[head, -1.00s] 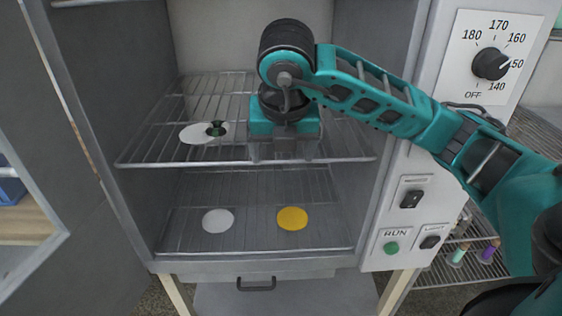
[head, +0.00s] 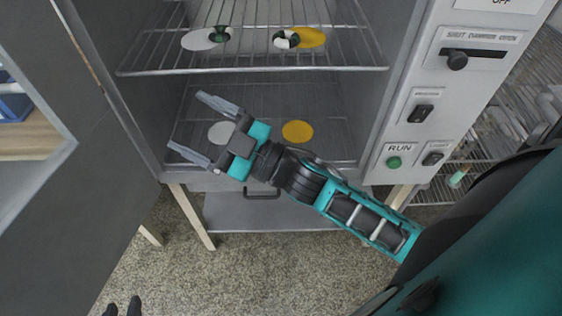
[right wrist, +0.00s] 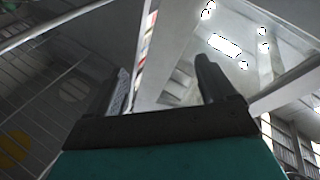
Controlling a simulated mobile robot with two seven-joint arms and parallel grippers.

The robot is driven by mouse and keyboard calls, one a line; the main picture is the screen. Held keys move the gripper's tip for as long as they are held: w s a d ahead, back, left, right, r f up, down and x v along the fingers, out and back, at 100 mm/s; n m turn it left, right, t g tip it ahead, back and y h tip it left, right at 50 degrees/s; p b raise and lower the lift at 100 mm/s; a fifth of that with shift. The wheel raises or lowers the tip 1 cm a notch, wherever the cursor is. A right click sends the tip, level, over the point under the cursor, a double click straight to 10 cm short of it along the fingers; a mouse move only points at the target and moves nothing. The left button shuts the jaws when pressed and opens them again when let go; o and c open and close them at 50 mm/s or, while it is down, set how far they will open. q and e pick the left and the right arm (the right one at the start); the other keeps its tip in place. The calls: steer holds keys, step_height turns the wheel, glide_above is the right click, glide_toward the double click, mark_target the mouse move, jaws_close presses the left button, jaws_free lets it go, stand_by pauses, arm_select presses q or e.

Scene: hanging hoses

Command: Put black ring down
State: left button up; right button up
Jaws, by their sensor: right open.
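Two small dark ring-like pieces stand on the upper wire shelf in the head view. One dark ring (head: 220,34) is at the right edge of a white disc (head: 196,40). The other dark ring (head: 287,39), with a white middle, is at the left edge of a yellow disc (head: 314,37). I cannot tell which is the black ring. My right gripper (head: 185,120) is open and empty, below the upper shelf, fingers pointing left. Its fingers also show apart in the right wrist view (right wrist: 163,66). Dark tips, perhaps my left gripper (head: 122,306), show at the bottom edge.
The upper wire shelf (head: 130,70) has a front rail above my right gripper. The lower shelf holds a white disc (head: 222,133) and a yellow disc (head: 298,131). The open oven door (head: 60,215) stands at left. A control panel (head: 425,110) is at right.

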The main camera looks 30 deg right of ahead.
steer(key=s+d+f+m+g+h, duration=0.2)
steer(key=s+f+m+h, duration=0.1)
steer(key=f, duration=0.5)
steer(key=s+d+f+m+g+h, duration=0.2)
steer(key=s+d+f+m+h, duration=0.1)
steer(key=f, duration=0.5)
steer(key=s+d+f+m+g+h, duration=0.2)
steer(key=s+d+f+m+h, duration=0.1)
steer(key=f, duration=0.5)
steer(key=shift+s+f+m+g+h, duration=0.35)
steer(key=shift+s+h, duration=0.45)
steer(key=shift+s, duration=0.4)
